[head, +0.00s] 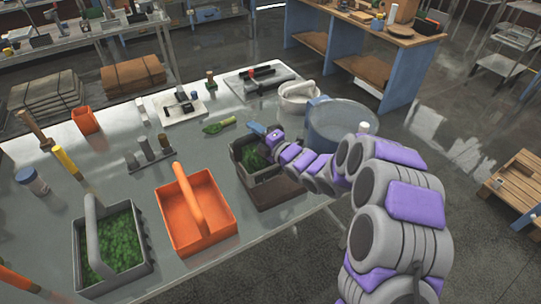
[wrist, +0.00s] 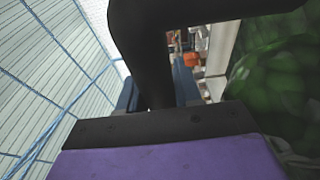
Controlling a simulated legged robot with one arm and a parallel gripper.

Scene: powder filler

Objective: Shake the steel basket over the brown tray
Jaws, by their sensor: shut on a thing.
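A dark grey steel basket (head: 240,158) with green stuff inside is at the table's right front part. My gripper (head: 262,131) is shut on its handle, at the basket's upper right edge. The brown tray (head: 277,195) shows right under and in front of the basket. I cannot tell whether the basket touches it. The inside of the tray is mostly hidden by the basket.
An orange basket (head: 201,240) and a light grey basket with green stuff (head: 140,275) stand to the left. A large blue-grey pot (head: 345,120) is close behind my arm on the right.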

